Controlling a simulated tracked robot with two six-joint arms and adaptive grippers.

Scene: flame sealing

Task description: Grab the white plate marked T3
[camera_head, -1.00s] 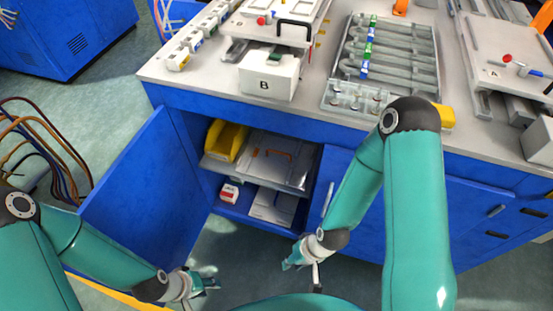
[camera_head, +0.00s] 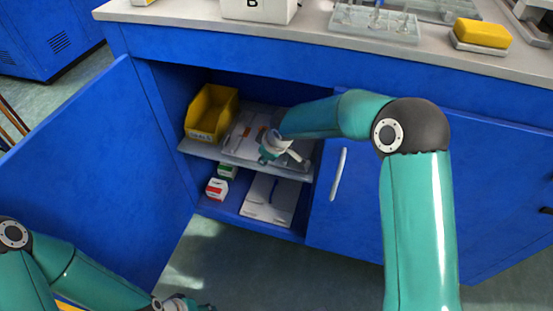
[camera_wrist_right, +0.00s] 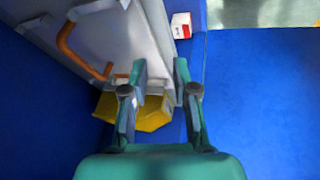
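I can read no T3 mark in these frames. A pale grey-white flat piece with an orange handle (camera_wrist_right: 75,45) lies on the cabinet's upper shelf; it is partly hidden in the head view. A white flat piece with a blue strip (camera_head: 262,204) lies on the lower level; I cannot tell if it is the plate. My right gripper (camera_wrist_right: 161,70) is open and empty in the wrist view, close to the handled piece's edge. In the head view my right gripper (camera_head: 276,152) is at the upper shelf. My left gripper (camera_head: 182,304) is at the bottom edge, its fingers unclear.
A yellow bin (camera_head: 211,112) stands on the upper shelf (camera_head: 197,149), left of the handled piece. A red-and-white box (camera_head: 217,188) and a green-and-white box (camera_head: 228,170) sit below. The blue cabinet door (camera_head: 85,160) stands open at left. The bench top overhangs the opening.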

